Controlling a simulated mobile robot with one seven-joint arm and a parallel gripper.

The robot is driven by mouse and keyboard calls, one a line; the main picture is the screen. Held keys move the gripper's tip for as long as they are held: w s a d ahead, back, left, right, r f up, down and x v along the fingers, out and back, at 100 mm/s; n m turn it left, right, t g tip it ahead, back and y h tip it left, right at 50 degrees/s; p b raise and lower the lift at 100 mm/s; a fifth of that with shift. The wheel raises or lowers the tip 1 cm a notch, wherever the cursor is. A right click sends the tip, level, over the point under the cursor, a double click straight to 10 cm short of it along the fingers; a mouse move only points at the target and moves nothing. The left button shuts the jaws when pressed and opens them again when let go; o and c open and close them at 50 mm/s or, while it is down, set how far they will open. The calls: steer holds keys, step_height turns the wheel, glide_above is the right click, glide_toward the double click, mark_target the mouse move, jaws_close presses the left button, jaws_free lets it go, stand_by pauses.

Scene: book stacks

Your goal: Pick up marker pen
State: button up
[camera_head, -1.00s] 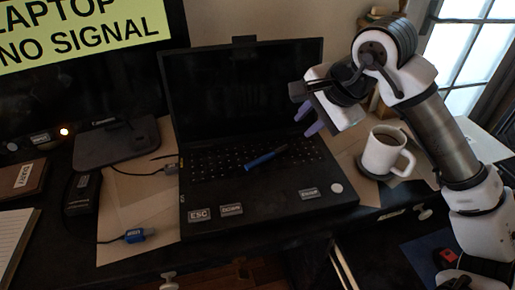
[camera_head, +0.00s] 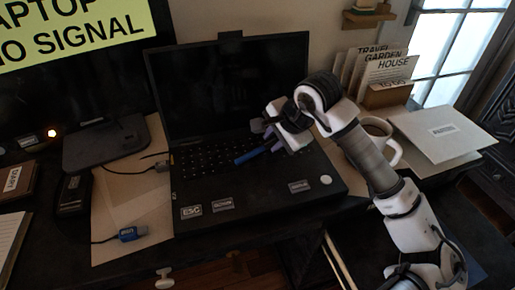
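The blue marker pen (camera_head: 250,155) lies slanted on the keyboard of the open black laptop (camera_head: 245,202). Its right end is close to my gripper and partly hidden by it. My gripper (camera_head: 266,137) is over the right part of the keyboard, at the pen's right end. Its fingers look apart, one behind the pen and one near its right end. I cannot tell whether they touch the pen.
A mug (camera_head: 386,138) stands right of the laptop, partly behind my arm. A white envelope (camera_head: 440,127) lies farther right. A blue USB plug (camera_head: 130,234) and cable lie on the left. A monitor stand (camera_head: 105,148) is behind them.

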steer(key=shift+w+a+f, duration=0.1)
steer(key=shift+a+f, duration=0.05)
steer(key=shift+f, duration=0.2)
steer(key=shift+f, duration=0.1)
jaws_close()
steer(key=shift+w, duration=0.1)
